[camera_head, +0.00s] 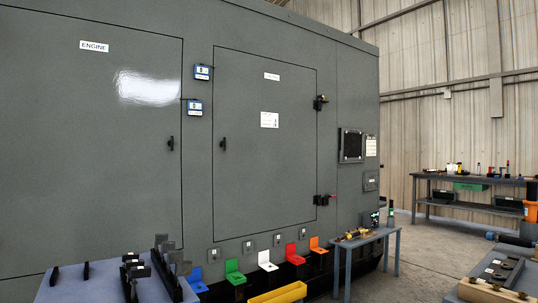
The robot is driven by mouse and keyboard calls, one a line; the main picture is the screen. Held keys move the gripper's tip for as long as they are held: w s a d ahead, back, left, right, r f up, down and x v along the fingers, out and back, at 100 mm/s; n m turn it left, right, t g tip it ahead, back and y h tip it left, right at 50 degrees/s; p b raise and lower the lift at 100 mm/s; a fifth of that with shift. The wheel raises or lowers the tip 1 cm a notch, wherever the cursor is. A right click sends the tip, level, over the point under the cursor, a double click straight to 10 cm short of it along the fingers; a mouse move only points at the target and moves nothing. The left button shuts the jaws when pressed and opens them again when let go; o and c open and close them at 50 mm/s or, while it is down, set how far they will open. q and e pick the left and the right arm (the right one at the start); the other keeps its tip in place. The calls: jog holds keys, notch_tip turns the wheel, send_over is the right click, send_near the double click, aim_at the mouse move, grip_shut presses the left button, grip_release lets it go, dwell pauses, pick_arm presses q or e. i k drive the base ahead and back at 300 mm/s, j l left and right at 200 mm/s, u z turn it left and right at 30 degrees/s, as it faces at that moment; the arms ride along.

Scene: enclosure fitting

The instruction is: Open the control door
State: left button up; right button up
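A grey door (265,155) in the middle of the large grey enclosure appears closed, flush with the wall around it. Its upper label (271,76) is too small to read, so I cannot confirm it is the control door. A black handle (222,144) is on its left edge. Neither gripper is visible.
Several coloured brackets (266,261) line the enclosure's foot, with a yellow bin (279,293) in front. A blue-grey bench (70,295) with dark parts stands front left. A small table (365,240) and a bench (500,269) are right. Floor (420,265) between them is clear.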

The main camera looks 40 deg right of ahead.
aim_at(265, 179)
jog(key=i+l+z, duration=0.3)
jog(key=l, duration=0.2)
jog(key=i+l+z, duration=0.25)
jog(key=i+l, duration=0.15)
jog(key=i+l+z, duration=0.3)
jog(key=i, duration=0.25)
jog(key=i+l+z, duration=0.25)
jog(key=i, duration=0.2)
jog(key=i+z, duration=0.3)
jog(key=i, duration=0.2)
